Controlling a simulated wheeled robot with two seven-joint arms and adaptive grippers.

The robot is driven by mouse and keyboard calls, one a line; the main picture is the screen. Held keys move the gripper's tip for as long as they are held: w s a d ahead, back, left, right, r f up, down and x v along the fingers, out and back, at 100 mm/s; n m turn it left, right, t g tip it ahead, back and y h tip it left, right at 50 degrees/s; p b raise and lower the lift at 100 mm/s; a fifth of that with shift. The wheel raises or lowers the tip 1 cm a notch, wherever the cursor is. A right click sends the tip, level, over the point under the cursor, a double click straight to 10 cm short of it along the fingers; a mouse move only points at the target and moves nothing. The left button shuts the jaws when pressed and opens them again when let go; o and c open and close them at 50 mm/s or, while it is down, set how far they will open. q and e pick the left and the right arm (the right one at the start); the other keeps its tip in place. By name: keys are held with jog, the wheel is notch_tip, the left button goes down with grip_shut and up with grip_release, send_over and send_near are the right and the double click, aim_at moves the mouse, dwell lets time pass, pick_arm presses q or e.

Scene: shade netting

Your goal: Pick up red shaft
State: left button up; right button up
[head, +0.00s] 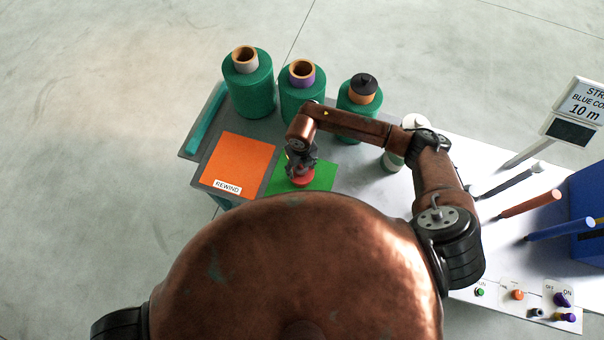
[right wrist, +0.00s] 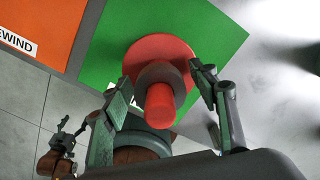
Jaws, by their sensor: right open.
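The red shaft (right wrist: 160,106) stands on a green mat, its round end pointing at the right wrist camera, with a grey collar and a wide red disc (right wrist: 133,58) below. In the head view only a bit of red (head: 302,181) shows under my right gripper (head: 300,163). In the right wrist view my right gripper (right wrist: 161,86) is open, with one finger on each side of the shaft and collar. No firm grip shows. A small copper and dark gripper, seemingly my left (right wrist: 66,140), shows at the lower left of the right wrist view; its jaws are unclear.
The green mat (head: 322,178) lies beside an orange mat (head: 240,160) labelled REWIND. Several green spools (head: 250,92) stand behind. At right are colored rods (head: 530,204), a blue box (head: 590,205), a sign (head: 580,103) and a button panel (head: 528,298).

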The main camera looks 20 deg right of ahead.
jog(key=shift+f, duration=0.15)
grip_shut()
dwell(0.6)
